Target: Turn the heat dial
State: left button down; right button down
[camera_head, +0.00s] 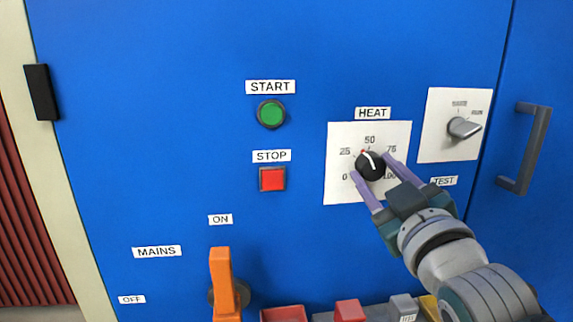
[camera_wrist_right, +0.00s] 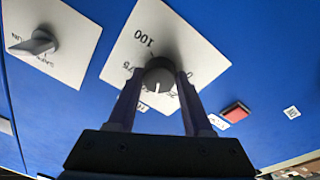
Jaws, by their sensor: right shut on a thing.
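The heat dial (camera_head: 371,165) is a round black knob with a white pointer line, on a white scale plate (camera_head: 338,190) under the HEAT label (camera_head: 373,113). Its pointer leans up and slightly left, toward the area just left of the 50 mark. My right gripper (camera_head: 371,169) has its two purple fingers on either side of the knob and is shut on it. In the right wrist view the dial (camera_wrist_right: 159,74) sits between the fingertips, which hide parts of the scale. My left gripper does not show.
A green START button (camera_head: 271,113) and red STOP button (camera_head: 272,179) are left of the dial. A grey selector knob (camera_head: 464,128) is on the right, near a door handle (camera_head: 524,148). An orange MAINS lever (camera_head: 222,280) and a small red block (camera_head: 349,311) are below.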

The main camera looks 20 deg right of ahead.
jog(key=m+p, duration=0.1)
jog(key=m, duration=0.3)
jog(key=shift+r+h, duration=0.15)
jog(key=shift+h, duration=0.15)
jog(key=m+p, duration=0.1)
jog(key=m, duration=0.1)
jog(key=m+p, duration=0.1)
jog(key=m, duration=0.2)
jog(key=shift+a+g+h, duration=0.1)
jog(key=shift+g+h, duration=0.2)
jog(key=shift+g, duration=0.1)
jog(key=m+p, duration=0.1)
jog(key=m, duration=0.3)
jog(key=shift+r+g+h+p, duration=0.1)
jog(key=shift+g+h+p, duration=0.2)
jog(key=shift+p, duration=0.1)
jog(key=m+p, duration=0.1)
jog(key=m, duration=0.2)
jog(key=shift+m, duration=0.4)
jog(key=m+p, duration=0.1)
jog(key=m, duration=0.2)
jog(key=shift+m+g, duration=0.3)
jog(key=m+p, duration=0.1)
jog(key=m, duration=0.2)
jog(key=shift+m, duration=0.3)
jog(key=m+y, duration=0.1)
jog(key=m, duration=0.2)
jog(key=shift+g, duration=0.3)
jog(key=shift+m, duration=1.4)
